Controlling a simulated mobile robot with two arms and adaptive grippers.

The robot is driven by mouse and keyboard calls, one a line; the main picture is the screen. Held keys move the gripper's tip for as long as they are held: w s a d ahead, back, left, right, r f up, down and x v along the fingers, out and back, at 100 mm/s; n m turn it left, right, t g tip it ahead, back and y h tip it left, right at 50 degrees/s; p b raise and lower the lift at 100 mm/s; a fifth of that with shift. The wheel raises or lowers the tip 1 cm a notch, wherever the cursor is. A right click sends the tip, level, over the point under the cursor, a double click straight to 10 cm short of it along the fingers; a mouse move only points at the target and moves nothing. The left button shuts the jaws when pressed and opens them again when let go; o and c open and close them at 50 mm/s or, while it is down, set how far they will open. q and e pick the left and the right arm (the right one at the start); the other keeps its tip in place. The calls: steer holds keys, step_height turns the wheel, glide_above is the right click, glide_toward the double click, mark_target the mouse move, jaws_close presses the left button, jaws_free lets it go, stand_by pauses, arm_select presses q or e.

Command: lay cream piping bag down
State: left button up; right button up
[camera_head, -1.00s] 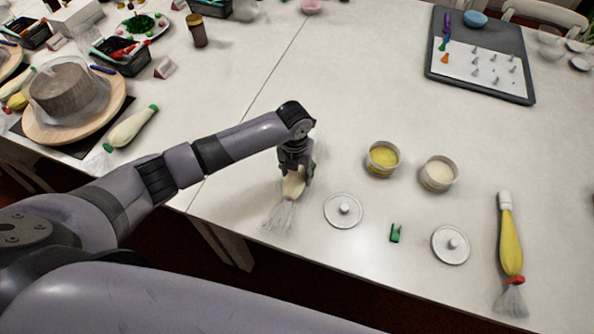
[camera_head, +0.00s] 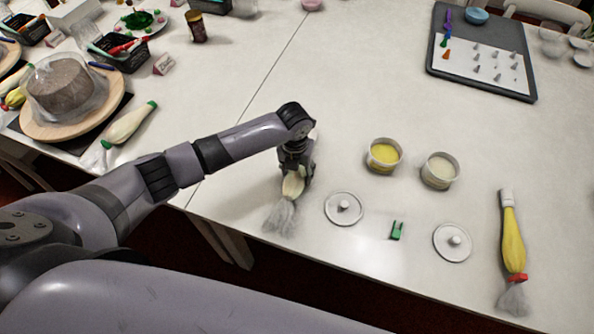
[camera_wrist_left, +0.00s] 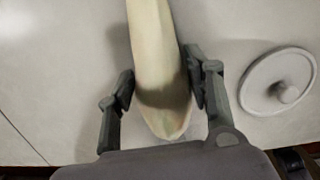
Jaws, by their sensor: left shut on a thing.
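The cream piping bag (camera_head: 291,187) is at the table's front edge, its clear ruffled end (camera_head: 281,217) toward the edge. My left gripper (camera_head: 297,170) points down over the bag and is shut on it. In the left wrist view the cream bag (camera_wrist_left: 158,60) runs between the two fingers of the left gripper (camera_wrist_left: 160,85), with one finger on each side. The bag looks low over the table or resting on it; I cannot tell which. My right gripper is not in view.
A white lid (camera_head: 343,208) lies just right of the bag. Beyond are a green clip (camera_head: 397,231), a second lid (camera_head: 452,243), two cups (camera_head: 384,156) (camera_head: 440,171) and a yellow piping bag (camera_head: 513,240). The table behind the gripper is clear.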

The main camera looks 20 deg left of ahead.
arm_select(q)
steer(key=o, duration=0.9)
steer(key=shift+c, duration=0.2)
step_height(320, 180, up, 12)
steer(key=shift+s, duration=0.25)
steer(key=shift+a, duration=0.1)
